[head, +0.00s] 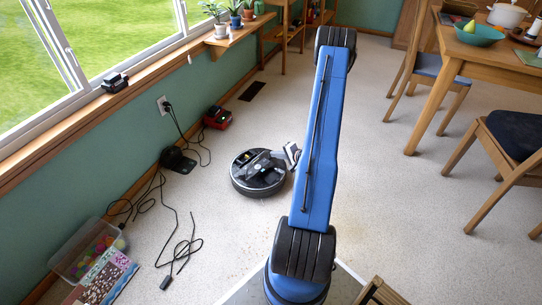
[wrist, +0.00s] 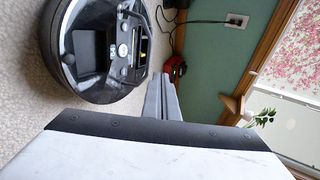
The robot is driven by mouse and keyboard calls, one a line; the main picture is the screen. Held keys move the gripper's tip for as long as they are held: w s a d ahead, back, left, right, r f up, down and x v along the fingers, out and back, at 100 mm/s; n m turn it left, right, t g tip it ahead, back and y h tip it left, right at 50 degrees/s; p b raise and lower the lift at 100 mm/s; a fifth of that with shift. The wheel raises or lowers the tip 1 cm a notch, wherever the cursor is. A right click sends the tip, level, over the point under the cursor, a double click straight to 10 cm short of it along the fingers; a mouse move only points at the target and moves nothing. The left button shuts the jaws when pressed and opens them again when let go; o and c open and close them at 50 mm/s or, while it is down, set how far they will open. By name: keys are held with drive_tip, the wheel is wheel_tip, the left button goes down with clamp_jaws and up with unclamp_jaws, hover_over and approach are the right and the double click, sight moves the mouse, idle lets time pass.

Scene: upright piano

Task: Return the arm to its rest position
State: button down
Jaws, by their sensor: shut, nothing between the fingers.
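My arm rises through the middle of the head view as a long blue link between dark joints. My gripper (head: 291,152) shows partly from behind the blue link, just right of the round black robot vacuum (head: 258,172). In the wrist view the two grey fingers (wrist: 161,97) lie together, shut and empty. The robot vacuum (wrist: 97,45) shows at the upper left there, with an open recess in its top. The fingertips appear beside its edge; I cannot tell the exact gap or height.
A black dock (head: 178,161), a red device (head: 217,118) and loose cords lie along the left wall. A clear bin (head: 88,249) stands near left. A wooden table (head: 490,52) and chairs (head: 510,150) are at right. Open carpet (head: 385,220) lies between.

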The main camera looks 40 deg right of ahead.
drive_tip(key=shift+v, duration=1.5)
drive_tip(key=shift+w+r, duration=0.1)
drive_tip(key=shift+r, duration=0.1)
